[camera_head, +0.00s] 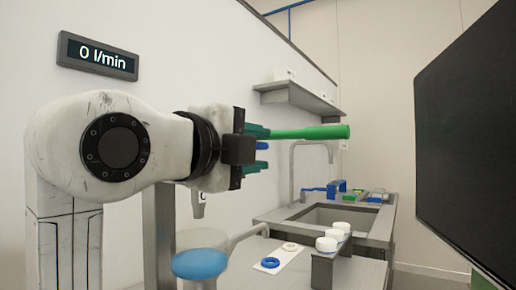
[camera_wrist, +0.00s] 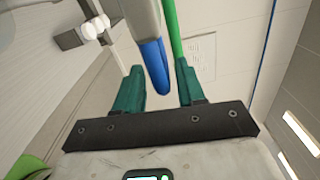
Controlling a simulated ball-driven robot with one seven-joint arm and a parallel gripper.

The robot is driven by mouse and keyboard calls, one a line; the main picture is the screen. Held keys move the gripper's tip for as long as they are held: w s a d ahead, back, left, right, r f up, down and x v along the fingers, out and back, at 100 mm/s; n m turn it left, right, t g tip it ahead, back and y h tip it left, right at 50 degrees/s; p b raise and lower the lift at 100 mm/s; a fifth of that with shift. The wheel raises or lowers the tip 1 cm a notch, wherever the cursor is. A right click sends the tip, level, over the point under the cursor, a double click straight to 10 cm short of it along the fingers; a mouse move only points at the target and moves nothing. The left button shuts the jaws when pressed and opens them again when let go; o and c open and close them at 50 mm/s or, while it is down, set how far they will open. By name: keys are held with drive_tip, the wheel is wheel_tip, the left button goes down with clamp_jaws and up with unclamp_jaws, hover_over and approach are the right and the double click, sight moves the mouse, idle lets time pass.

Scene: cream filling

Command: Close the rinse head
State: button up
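My gripper (camera_head: 262,150) is at the centre-left in the head view, pointing right, its two teal fingers apart. In the wrist view, my gripper (camera_wrist: 158,85) also shows a gap between its fingers. A long green handle (camera_head: 310,132) extends to the right beyond the upper finger; it shows as a green rod (camera_wrist: 171,30) near the right finger. A grey part with a blue lever (camera_wrist: 154,62) reaches between the fingers; a bit of blue (camera_head: 262,146) shows there in the head view. I cannot tell for certain which part is the rinse head. Neither finger clearly grips anything.
A display (camera_head: 97,55) on the wall reads 0 l/min. A sink (camera_head: 325,216) with a tap stands behind at the right. White jars (camera_head: 326,244) stand on a small stand. A blue-topped stool (camera_head: 200,264) stands below my arm. A dark screen (camera_head: 468,140) fills the right side.

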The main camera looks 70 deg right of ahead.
drive_tip(key=v, duration=0.9)
drive_tip(key=shift+a+p, duration=0.25)
drive_tip(key=shift+p, duration=0.1)
